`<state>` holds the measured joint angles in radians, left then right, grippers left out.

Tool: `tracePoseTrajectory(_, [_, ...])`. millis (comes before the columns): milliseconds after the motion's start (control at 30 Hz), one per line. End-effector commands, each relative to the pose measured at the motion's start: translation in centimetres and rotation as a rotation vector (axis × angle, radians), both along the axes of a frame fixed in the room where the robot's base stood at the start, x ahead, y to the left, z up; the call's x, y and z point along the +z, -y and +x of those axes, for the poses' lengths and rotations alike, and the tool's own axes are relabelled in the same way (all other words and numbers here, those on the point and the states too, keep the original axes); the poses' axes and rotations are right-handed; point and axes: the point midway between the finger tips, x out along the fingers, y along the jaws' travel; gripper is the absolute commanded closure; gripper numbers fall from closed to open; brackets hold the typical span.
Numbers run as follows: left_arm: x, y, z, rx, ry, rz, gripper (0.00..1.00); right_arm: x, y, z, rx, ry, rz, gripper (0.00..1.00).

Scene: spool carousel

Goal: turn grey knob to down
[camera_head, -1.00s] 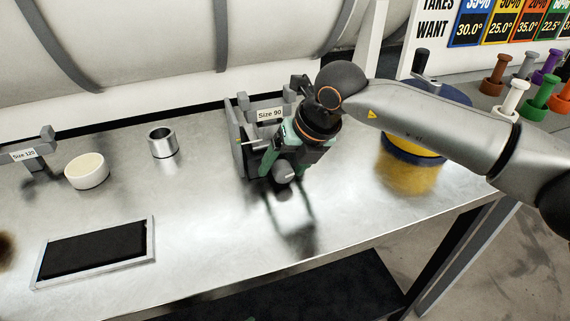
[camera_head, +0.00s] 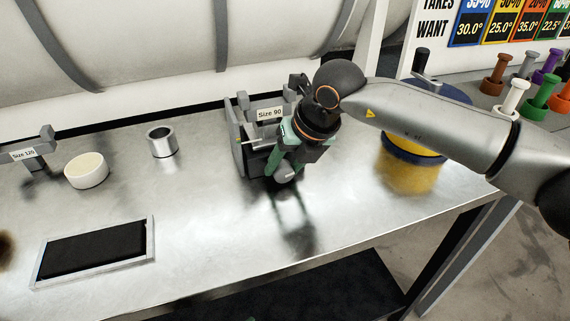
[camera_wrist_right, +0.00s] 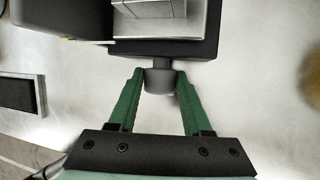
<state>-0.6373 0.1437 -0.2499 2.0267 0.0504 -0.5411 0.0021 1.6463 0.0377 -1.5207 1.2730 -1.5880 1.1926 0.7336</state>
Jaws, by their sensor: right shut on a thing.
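The grey knob (camera_head: 287,175) sits on the front of the "Size 90" fixture (camera_head: 240,150) on the metal table. In the right wrist view the knob (camera_wrist_right: 159,78) is between the green fingertips. My right gripper (camera_head: 280,168) is shut on the knob from the front, with its fingers on either side of it; it also shows in the right wrist view (camera_wrist_right: 158,85). The knob's pointing direction cannot be read, as the fingers cover its sides. My left gripper is not in view.
A metal cup (camera_head: 162,143), a white bowl (camera_head: 87,171) and a dark framed pad (camera_head: 92,253) lie to the left. A "Size 120" fixture (camera_head: 47,143) is at the far left. A yellow and blue drum (camera_head: 408,172) stands at the right. The table front is clear.

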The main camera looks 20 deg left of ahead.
Motion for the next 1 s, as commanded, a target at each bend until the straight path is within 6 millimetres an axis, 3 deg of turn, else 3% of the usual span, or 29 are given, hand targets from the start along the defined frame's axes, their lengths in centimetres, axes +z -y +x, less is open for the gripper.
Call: tracePoseTrajectory(1000, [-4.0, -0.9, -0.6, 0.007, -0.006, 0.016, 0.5, -0.1, -0.8, -0.5, -0.003, 0.325, -0.478, 1.0])
